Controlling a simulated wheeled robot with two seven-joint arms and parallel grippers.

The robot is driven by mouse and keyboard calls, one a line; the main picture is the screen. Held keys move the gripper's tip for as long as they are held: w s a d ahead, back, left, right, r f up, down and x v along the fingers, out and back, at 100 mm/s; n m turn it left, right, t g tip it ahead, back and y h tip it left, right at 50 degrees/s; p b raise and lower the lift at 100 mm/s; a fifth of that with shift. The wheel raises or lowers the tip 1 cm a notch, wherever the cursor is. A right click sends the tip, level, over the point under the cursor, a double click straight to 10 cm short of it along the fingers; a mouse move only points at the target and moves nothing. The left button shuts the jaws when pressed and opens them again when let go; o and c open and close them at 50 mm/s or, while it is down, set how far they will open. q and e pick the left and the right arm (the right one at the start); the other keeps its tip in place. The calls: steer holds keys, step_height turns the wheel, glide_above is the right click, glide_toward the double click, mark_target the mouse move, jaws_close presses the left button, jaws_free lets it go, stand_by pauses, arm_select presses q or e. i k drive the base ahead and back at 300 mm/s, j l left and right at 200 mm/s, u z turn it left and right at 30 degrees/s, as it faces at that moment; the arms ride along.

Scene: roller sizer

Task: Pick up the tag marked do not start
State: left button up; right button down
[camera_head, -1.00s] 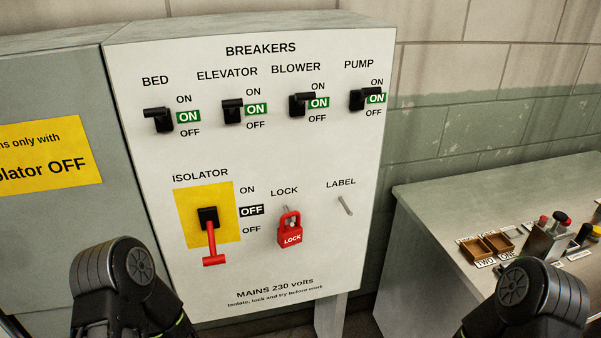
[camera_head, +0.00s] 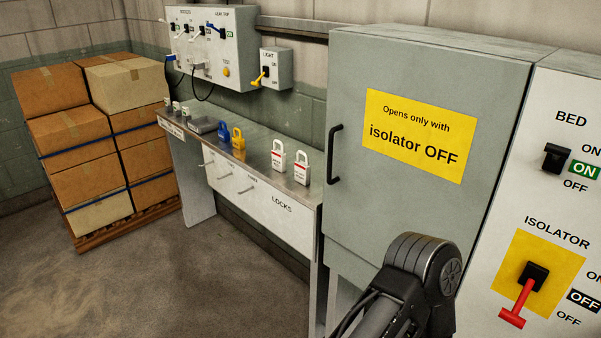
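Two white tags with red bands, the left one (camera_head: 278,159) and the right one (camera_head: 302,167), stand upright side by side near the right end of the locks bench (camera_head: 262,160). Their print is too small to read, so I cannot tell which is marked do not start. An arm link of mine shows at the lower right, in front of the grey cabinet. Neither of my grippers shows.
A blue padlock (camera_head: 223,131) and a yellow padlock (camera_head: 238,138) stand left of the tags. The grey cabinet (camera_head: 400,215) with a black handle borders the bench on the right. Stacked boxes (camera_head: 78,140) stand at the left. The floor before the bench is clear.

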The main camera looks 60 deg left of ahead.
mark_target(302, 168)
steer(key=u, duration=2.1)
steer(key=i+j+z, duration=0.1)
steer(key=z, duration=0.4)
steer(key=i+j+z, duration=0.1)
steer(key=z, duration=0.4)
steer(key=j+z, duration=0.25)
steer(key=z, duration=0.25)
steer(key=j+z, duration=0.35)
steer(key=j, duration=0.75)
steer(key=k+j+z, duration=0.1)
steer(key=j+z, duration=0.25)
steer(key=j, duration=1.4)
steer(key=k, duration=0.05)
